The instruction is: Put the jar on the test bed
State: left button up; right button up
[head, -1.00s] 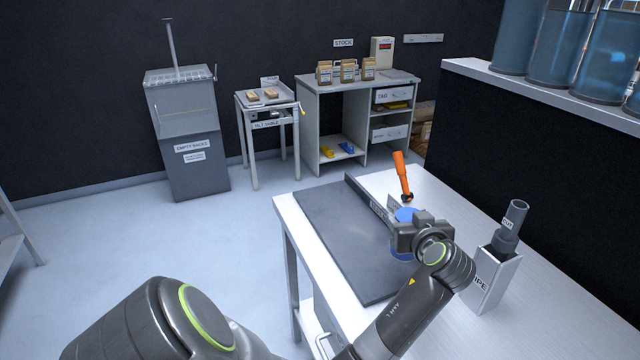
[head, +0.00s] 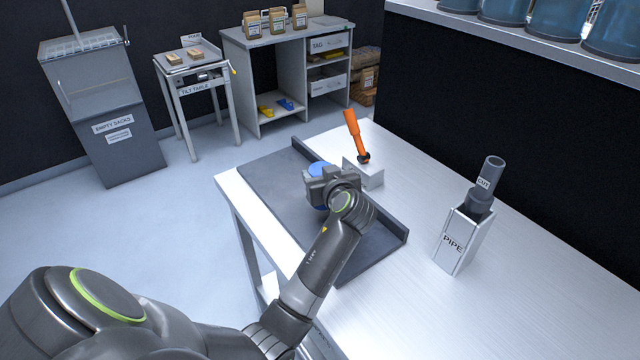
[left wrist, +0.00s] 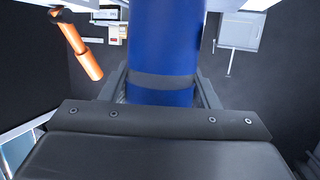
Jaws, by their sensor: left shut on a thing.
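The jar (head: 319,168) is blue, and my left gripper (head: 328,188) is shut on it over the dark grey slab on the bench. In the left wrist view the jar (left wrist: 162,55) stands between the fingers as a blue cylinder with a dark band. The slab, which looks to be the test bed (head: 270,178), has a raised rail along its right side. The gripper hides the jar's lower part, so I cannot tell whether it touches the slab. My right gripper is not in view.
An orange-handled tool (head: 353,130) stands in a light block (head: 368,172) just beyond the rail, close to the jar. A pipe holder (head: 455,242) stands on the bench at right. The bench (head: 420,190) is bare between them. A tilt table (head: 195,85) stands across the floor.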

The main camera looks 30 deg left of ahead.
pick_arm(q)
notch_tip(320, 180, down, 3)
jog(key=shift+f, duration=0.3)
jog(key=o, duration=1.1)
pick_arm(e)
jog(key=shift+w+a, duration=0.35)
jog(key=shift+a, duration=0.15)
pick_arm(q)
jog(key=shift+r, duration=0.2)
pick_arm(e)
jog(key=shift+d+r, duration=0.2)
